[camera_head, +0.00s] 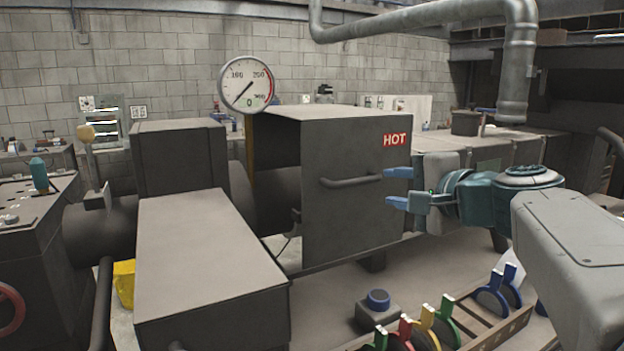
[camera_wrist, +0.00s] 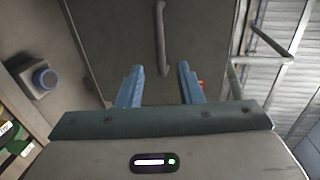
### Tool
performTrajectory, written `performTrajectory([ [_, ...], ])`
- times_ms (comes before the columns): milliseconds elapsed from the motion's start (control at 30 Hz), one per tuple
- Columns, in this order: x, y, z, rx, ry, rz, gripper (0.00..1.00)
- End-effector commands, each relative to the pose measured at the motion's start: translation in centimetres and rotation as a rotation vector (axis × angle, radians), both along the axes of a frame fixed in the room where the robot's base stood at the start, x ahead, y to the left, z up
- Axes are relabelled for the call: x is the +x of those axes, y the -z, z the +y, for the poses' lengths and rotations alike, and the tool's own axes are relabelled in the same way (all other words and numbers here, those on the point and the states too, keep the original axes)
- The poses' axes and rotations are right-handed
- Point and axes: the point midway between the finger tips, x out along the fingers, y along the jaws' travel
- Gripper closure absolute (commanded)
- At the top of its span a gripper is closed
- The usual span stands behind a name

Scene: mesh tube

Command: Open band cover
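The band cover looks to be the large grey box-shaped cover (camera_head: 345,225) with a red HOT label (camera_head: 395,138). A horizontal bar handle (camera_head: 350,181) sits on its front face. Its left side is open and shows a dark barrel (camera_head: 277,197) inside. My gripper (camera_head: 397,188) is open and empty, to the right of the handle and in front of the cover. In the wrist view the grey cover face fills the middle, and the handle (camera_wrist: 161,40) runs between and beyond the blue fingertips (camera_wrist: 160,70). The fingers do not enclose the handle.
A low grey box (camera_head: 205,250) stands left of the cover. A round dial gauge (camera_head: 246,84) rises above it. A blue-topped button box (camera_head: 377,305) and a rack of coloured ring tools (camera_head: 440,325) lie below my gripper. Pipes (camera_head: 515,50) pass overhead.

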Motion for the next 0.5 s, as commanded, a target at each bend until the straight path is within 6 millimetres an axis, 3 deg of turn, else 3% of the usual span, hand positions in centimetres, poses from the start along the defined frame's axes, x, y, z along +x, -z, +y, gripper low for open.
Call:
performTrajectory([
  [500,9.3,2.2,4.0,0.002,-0.004,0.004,0.67],
])
